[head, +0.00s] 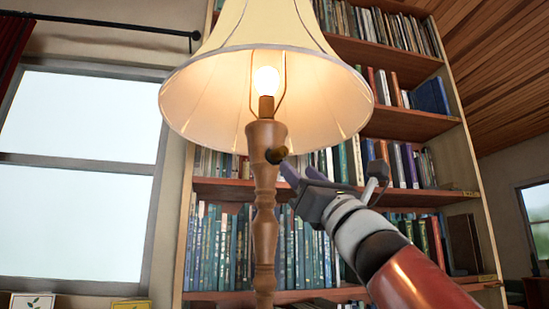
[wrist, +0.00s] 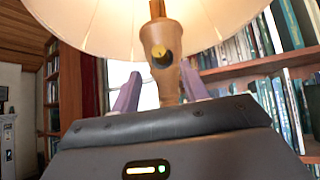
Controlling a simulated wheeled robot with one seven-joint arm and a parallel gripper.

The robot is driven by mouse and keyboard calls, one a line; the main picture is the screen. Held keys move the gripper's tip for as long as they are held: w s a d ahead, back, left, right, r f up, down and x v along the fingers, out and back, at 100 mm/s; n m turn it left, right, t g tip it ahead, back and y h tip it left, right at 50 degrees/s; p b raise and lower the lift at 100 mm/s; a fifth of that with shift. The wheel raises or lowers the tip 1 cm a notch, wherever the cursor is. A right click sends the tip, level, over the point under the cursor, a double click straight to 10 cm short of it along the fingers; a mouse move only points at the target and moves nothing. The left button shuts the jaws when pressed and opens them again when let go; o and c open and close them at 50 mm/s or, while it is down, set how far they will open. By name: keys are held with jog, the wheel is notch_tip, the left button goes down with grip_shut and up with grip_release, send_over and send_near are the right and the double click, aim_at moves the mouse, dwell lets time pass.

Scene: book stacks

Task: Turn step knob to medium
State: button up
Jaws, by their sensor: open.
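A floor lamp with a turned wooden post (head: 264,215) and a cream shade (head: 235,85) stands in front of me in the head view, its bulb (head: 266,80) lit. The dark step knob (head: 276,155) sticks out from the post just under the bulb socket. In the wrist view the knob (wrist: 160,54) shows a brass-coloured face on the post, above and between my fingers. My gripper (head: 288,170) is open and empty, just right of and slightly below the knob. Its two purple fingers (wrist: 160,90) stand apart, and I see no contact with the knob.
A tall bookshelf (head: 415,122) full of books stands behind the lamp and my arm. A window (head: 75,170) is at the left, with a curtain rod (head: 110,23) above it. The lampshade overhangs the knob and my gripper closely.

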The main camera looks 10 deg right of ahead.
aim_at(284, 156)
jog(key=p+x, duration=0.3)
jog(key=x, duration=0.4)
jog(key=shift+w+r, duration=0.1)
jog(key=shift+r, duration=0.05)
jog(key=shift+c, duration=0.2)
grip_shut()
jog(key=m+h, duration=0.1)
jog(key=m+t+h+b, duration=0.1)
jog(key=shift+a+f+m+h, duration=0.15)
jog(key=shift+f+m+h, duration=0.1)
jog(key=shift+m+h, duration=0.15)
jog(key=shift+r+m+t+h+b, duration=0.15)
jog(key=shift+m+h+b, duration=0.3)
jog(key=shift+m+h, duration=0.6)
jog(key=shift+m+t+h+b, duration=0.25)
jog(key=shift+m+h+b, duration=0.15)
jog(key=shift+m+h, duration=0.65)
jog(key=shift+o, duration=0.2)
grip_release()
